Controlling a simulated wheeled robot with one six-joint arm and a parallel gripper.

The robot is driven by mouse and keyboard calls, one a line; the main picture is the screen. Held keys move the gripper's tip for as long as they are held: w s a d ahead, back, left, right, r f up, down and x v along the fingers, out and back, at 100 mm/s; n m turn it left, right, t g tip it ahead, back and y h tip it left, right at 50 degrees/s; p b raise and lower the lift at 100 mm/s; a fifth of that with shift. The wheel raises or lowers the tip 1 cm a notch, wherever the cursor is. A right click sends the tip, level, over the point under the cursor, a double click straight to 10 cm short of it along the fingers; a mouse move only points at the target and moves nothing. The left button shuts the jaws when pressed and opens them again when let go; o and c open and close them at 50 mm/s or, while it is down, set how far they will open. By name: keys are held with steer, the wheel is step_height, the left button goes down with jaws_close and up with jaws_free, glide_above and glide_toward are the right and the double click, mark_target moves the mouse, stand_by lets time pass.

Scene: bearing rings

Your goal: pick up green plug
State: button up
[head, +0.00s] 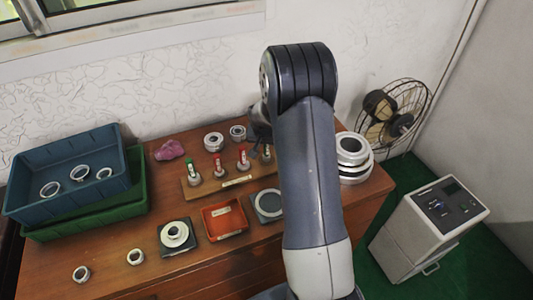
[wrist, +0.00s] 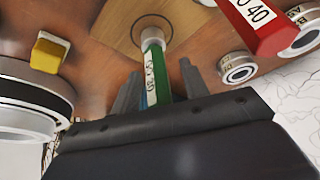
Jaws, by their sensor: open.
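In the wrist view a green plug (wrist: 153,68) with a white label stands in a round socket in the wooden board (wrist: 113,22). My gripper (wrist: 160,70) is open, with one finger on each side of this plug; I cannot tell whether either touches it. The plug's near end is hidden behind the gripper body. In the head view my gripper (head: 261,148) is at the right end of the board (head: 222,184), partly hidden by my arm. Another green-topped plug (head: 190,165) stands at the board's left end.
Red plugs (head: 217,161) stand between; one (wrist: 255,22) is close beside my gripper. Bearing rings (head: 213,142) sit behind the board. A white ring stack (head: 354,168) stands at right, a red tray (head: 224,218) in front, and blue (head: 70,190) and green crates (head: 140,197) at left.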

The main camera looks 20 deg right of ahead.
jaws_close()
stand_by(0.3)
stand_by(0.3)
